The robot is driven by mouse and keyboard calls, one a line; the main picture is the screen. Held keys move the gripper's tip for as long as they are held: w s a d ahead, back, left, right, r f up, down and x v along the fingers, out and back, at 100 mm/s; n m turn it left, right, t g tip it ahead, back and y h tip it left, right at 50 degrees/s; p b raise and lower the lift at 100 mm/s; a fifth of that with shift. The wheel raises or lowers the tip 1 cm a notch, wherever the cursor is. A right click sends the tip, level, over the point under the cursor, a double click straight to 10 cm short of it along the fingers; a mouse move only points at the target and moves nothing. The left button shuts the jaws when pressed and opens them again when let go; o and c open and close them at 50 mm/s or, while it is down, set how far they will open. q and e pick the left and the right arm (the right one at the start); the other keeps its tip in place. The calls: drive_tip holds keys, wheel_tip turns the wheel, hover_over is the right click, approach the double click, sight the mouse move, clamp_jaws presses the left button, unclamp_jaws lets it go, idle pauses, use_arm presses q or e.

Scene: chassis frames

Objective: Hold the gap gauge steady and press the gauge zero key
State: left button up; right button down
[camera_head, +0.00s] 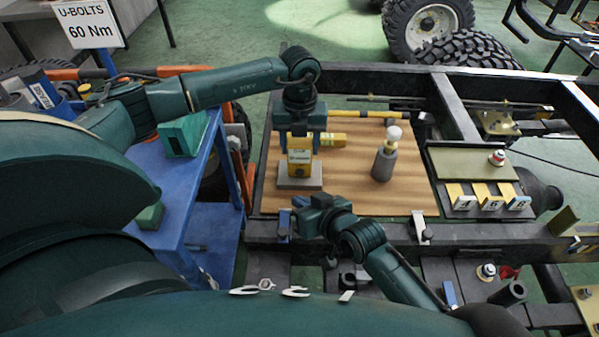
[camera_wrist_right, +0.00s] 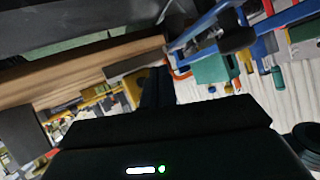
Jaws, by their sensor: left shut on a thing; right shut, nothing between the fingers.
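The gap gauge (camera_head: 300,157) is a yellow, upright device with a dark display. It stands at a grey block (camera_head: 314,183) on the wooden board. My left gripper (camera_head: 301,146) reaches down from above and is shut on the gauge, with its fingers at the gauge's sides. My right gripper (camera_head: 301,216) is shut and empty, low in front of the block and apart from the gauge. The zero key is too small to tell.
A grey bottle with a white top (camera_head: 383,163) stands on the board (camera_head: 350,195), right of the gauge. A yellow bar (camera_head: 365,115) lies behind. Numbered tags (camera_head: 490,197) sit at the right. Dark frame rails (camera_head: 350,232) surround the board. A blue cart (camera_head: 180,178) is at the left.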

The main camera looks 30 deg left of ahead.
idle(0.3)
use_arm(q)
drive_tip(key=o, duration=1.1)
drive_tip(key=shift+o, duration=0.2)
drive_tip(key=shift+r, duration=0.1)
